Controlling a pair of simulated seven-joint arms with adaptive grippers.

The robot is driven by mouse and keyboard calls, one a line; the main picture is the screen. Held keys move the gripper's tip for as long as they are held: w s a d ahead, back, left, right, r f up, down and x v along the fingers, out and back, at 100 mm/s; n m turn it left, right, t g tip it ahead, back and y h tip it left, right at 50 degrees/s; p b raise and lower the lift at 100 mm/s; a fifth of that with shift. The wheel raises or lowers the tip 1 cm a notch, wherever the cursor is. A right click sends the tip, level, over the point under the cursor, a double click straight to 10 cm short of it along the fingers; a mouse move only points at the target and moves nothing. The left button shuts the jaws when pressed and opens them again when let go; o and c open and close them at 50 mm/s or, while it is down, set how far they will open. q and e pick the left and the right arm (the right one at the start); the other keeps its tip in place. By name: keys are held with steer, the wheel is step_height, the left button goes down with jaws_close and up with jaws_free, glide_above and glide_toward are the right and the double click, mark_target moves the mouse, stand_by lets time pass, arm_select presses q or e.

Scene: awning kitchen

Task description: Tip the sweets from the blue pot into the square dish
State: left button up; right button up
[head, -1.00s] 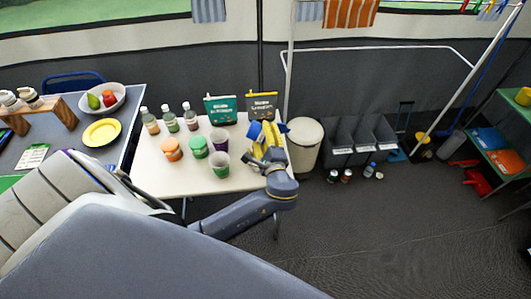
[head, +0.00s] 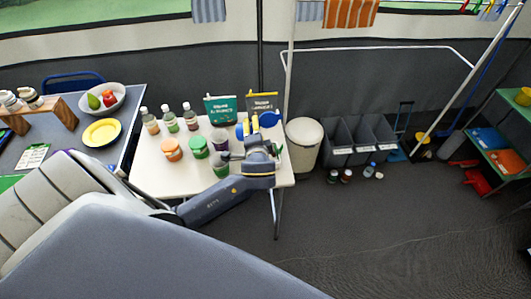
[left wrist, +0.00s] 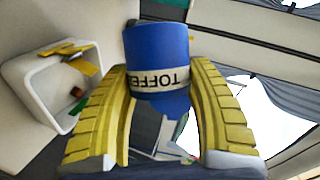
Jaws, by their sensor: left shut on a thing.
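My left gripper (left wrist: 158,115) is shut on the blue pot (left wrist: 158,45), which has a pale band reading TOFFEE; the lettering is upside down in the left wrist view. The white square dish (left wrist: 28,82) is at the left of that view, apart from the pot. Several yellow pieces, with a brown and a green one, show in or over the dish. In the head view the left gripper (head: 252,135) is over the table's right end, with blue parts around it. The dish is hard to make out there. My right gripper is not in view.
Orange-lidded (head: 171,148) and green-lidded (head: 198,146) jars and a purple cup (head: 219,138) stand left of my gripper on the pale table (head: 150,183). Bottles stand behind them. Two signs (head: 221,108) line the back edge. A white bin (head: 304,145) stands right of the table.

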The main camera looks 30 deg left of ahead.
mark_target(238, 127)
arm_select(q)
steer(key=shift+s+a+n+h, duration=0.1)
steer(key=shift+a+n+h, duration=0.1)
steer(key=shift+n+h, duration=0.4)
steer(key=shift+a+r+n, duration=0.15)
steer(key=shift+r+n, duration=0.25)
steer(key=shift+n, duration=0.1)
steer(key=shift+s+a+f+n+t+h, duration=0.2)
steer(key=shift+a+n+h, duration=0.1)
steer(key=shift+n+h, duration=0.3)
steer(key=shift+s+a+f+n+t+h, duration=0.15)
steer(key=shift+a+n+h, duration=0.1)
steer(key=shift+n+h, duration=0.3)
steer(key=a+n+h, duration=0.1)
steer(key=s+a+n+h, duration=0.1)
steer(key=a, duration=0.1)
steer(key=shift+a+f+t, duration=0.1)
steer(key=shift+a+t, duration=0.15)
steer(key=shift+t, duration=0.1)
steer(key=shift+s+a+r+n+t+h, duration=0.15)
steer(key=shift+a+n+h, duration=0.15)
steer(key=shift+a+n, duration=0.15)
steer(key=shift+s+a+r+n+t+h, duration=0.1)
steer(key=shift+s+a+n+t+h, duration=0.1)
steer(key=shift+a+n+h, duration=0.25)
steer(key=shift+s+a+r+n+t+h, duration=0.1)
steer(key=shift+s+a+n+t+h, duration=0.1)
steer(key=shift+a+n, duration=0.3)
steer(key=shift+w+a, duration=0.1)
